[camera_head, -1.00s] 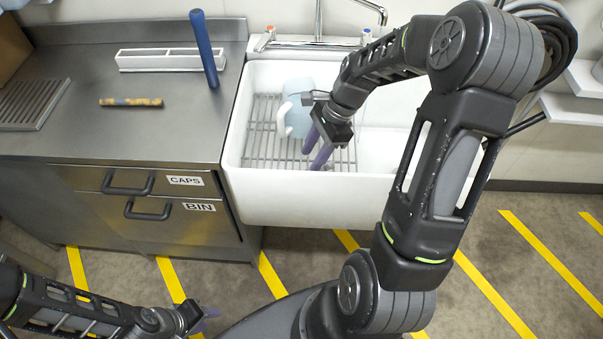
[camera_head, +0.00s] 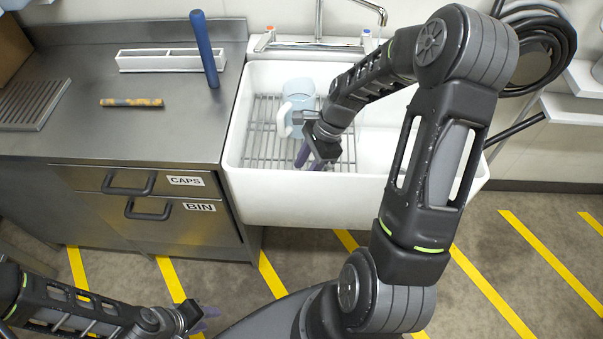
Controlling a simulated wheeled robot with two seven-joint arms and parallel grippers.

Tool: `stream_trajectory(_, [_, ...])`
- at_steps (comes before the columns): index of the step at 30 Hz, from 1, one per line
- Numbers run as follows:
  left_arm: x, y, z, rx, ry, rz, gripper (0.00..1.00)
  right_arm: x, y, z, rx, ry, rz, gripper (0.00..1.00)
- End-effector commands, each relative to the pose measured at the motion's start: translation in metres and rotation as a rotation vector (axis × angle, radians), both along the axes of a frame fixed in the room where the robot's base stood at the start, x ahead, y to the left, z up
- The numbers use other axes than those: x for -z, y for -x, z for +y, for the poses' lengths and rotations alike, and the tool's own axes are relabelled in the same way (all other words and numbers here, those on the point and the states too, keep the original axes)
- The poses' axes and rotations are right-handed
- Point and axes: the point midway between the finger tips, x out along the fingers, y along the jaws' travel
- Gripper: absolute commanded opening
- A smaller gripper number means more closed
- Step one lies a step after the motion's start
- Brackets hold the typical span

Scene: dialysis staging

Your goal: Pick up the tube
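Two tube-like things are on the steel counter. A blue cylinder (camera_head: 204,50) stands upright near the sink, and a thin brown-and-yellow speckled tube (camera_head: 132,102) lies flat further left. I cannot tell which one is the tube. My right gripper (camera_head: 311,160) points down over the sink with its purple fingers apart. It is empty, in front of a light-blue jug and away from both tube-like things. My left gripper (camera_head: 207,316) is low over the floor in front of the drawers. Its finger gap is not clear.
The light-blue jug (camera_head: 299,100) with a pale handle stands on the rack in the white sink (camera_head: 270,186). A white tray (camera_head: 165,62) lies behind the speckled tube, and a ribbed drain plate (camera_head: 30,103) is at left. The counter's front is clear. The tap (camera_head: 350,8) overhangs the sink.

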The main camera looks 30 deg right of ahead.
Motion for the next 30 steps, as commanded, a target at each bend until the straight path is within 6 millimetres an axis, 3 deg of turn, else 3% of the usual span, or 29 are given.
stream_trajectory(8, [0.0,0.0,0.0,0.0,0.0,0.0,0.36,-0.0003,-0.0001,-0.0001,0.0,0.0,0.0,0.42])
stream_trajectory(24, [0.0,0.0,0.0,0.0,0.0,0.0,0.36,-0.0003,-0.0001,-0.0001,0.0,0.0,0.0,0.0])
stream_trajectory(30, [0.0,0.0,0.0,0.0,0.0,0.0,0.36,-0.0003,-0.0001,-0.0001,0.0,0.0,0.0,0.0])
